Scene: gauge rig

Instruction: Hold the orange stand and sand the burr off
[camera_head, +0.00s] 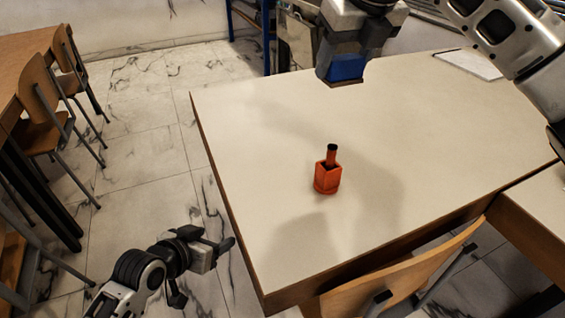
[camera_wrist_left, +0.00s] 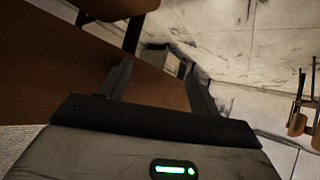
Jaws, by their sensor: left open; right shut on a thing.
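The orange stand (camera_head: 325,186) is upright on the pale table, near its middle. A red-orange peg with a black top (camera_head: 332,152) rises from it; I cannot make out the burr itself. My right gripper (camera_head: 352,52) is above the far part of the table, shut on a blue sanding block (camera_head: 346,68) with a brown underside, apart from the stand. My left gripper (camera_head: 212,258) is off the table's left edge, well away from the stand. In the left wrist view its two fingers (camera_wrist_left: 158,85) are apart with nothing between them.
The pale table (camera_head: 260,125) is clear around the stand. A flat white panel (camera_head: 470,63) lies at the far right. A wooden chair (camera_head: 400,280) stands against the near edge, and more chairs (camera_head: 45,105) are at the left across the tiled floor.

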